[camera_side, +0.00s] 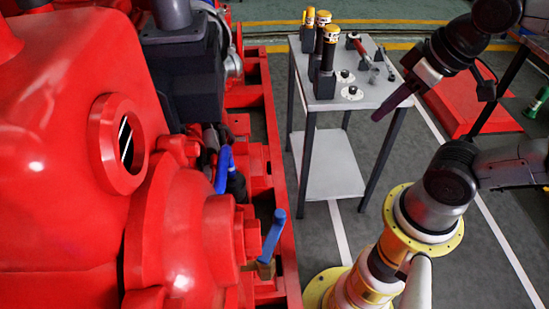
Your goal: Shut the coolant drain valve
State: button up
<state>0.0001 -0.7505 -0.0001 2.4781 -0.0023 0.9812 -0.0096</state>
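A small brass valve (264,268) with a blue lever handle (273,236) sits low on the near right side of the red engine. The handle stands up from the brass body, tilted slightly right. A second, bent blue part (222,170) shows further back on the engine; I cannot tell whether it is a lever or a pipe. No label shows which one is the coolant drain valve. My gripper (386,110) hangs in the air at the upper right, pointing down and left, well apart from both blue parts. I see its fingers edge-on, and nothing shows held in it.
The red engine (60,150) fills the left, with a red frame rail (268,130) along its side. A grey table (385,90) bears several yellow-topped black cylinders (325,62) and a red-handled tool (362,50). Open floor lies between rail and my base.

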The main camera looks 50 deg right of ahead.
jog(key=shift+o, duration=0.5)
jog(key=shift+n+g, duration=0.3)
jog(key=shift+g, duration=0.1)
jog(key=r, duration=0.3)
jog(key=w+r, duration=0.1)
jog(key=r, duration=0.1)
jog(key=shift+a+r, duration=0.15)
jog(key=shift+a, duration=0.25)
notch_tip(320, 180, up, 11)
jog(key=n+g, duration=0.4)
jog(key=n, duration=0.8)
send_over(279, 213)
notch_tip(279, 213, down, 13)
jog(key=shift+f, duration=0.2)
jog(key=shift+c, duration=0.2)
grip_shut()
